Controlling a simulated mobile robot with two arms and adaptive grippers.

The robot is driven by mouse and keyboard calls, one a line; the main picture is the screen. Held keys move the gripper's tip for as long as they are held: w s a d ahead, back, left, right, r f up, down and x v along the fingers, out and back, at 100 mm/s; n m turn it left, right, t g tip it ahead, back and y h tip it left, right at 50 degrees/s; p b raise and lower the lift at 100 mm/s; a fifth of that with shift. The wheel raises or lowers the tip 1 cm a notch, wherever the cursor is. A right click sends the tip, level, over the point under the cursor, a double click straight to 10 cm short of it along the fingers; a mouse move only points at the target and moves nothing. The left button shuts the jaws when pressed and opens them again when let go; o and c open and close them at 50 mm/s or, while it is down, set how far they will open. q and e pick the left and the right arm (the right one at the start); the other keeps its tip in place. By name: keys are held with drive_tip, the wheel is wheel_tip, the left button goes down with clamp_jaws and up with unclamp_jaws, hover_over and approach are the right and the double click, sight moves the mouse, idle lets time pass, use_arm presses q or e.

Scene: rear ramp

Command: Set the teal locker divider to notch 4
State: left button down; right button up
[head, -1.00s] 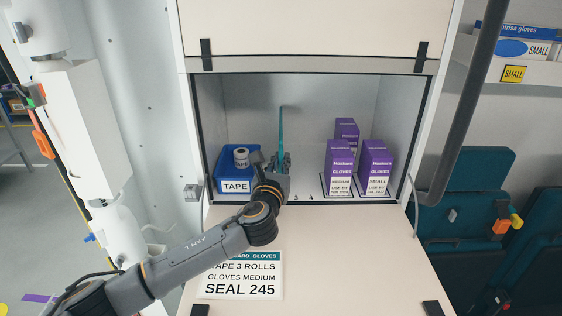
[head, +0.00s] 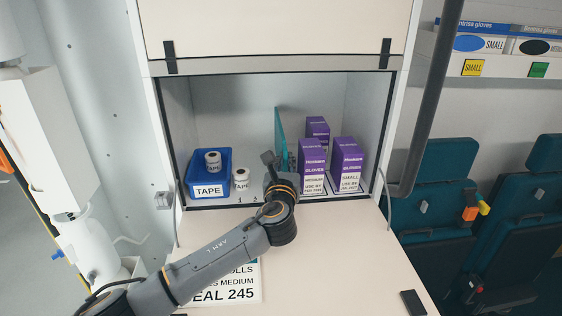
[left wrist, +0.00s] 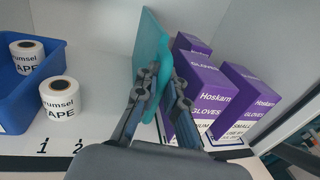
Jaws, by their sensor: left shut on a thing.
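The teal divider (head: 279,132) stands upright in the open locker, between the tape on the left and the purple glove boxes on the right. My left gripper (head: 281,165) reaches in from the front and is shut on the divider's front part. In the left wrist view, the fingers (left wrist: 163,82) sit on either side of the teal panel (left wrist: 151,48). The front ledge (left wrist: 20,142) shows the numbers 1 and 2, left of the divider. Higher numbers are hidden behind my gripper, so I cannot tell the divider's notch. My right gripper is out of view.
A blue TAPE bin (head: 209,191) holds a tape roll, and another roll (head: 241,179) stands beside it. Purple glove boxes (head: 347,160) stand close on the divider's right; I cannot tell if they touch my gripper. The raised locker door (head: 270,30) is overhead.

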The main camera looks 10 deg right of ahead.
use_arm(q)
drive_tip(key=c, duration=1.6)
unclamp_jaws()
drive_tip(key=shift+s+d, duration=0.15)
drive_tip(key=shift+d, duration=0.1)
drive_tip(key=shift+o, duration=0.8)
drive_tip(key=shift+d, duration=0.15)
drive_tip(key=shift+a, duration=0.25)
drive_tip(key=s+a, duration=0.1)
drive_tip(key=s, duration=0.6)
drive_tip(key=shift+s+a, duration=0.15)
drive_tip(key=shift+f, duration=0.1)
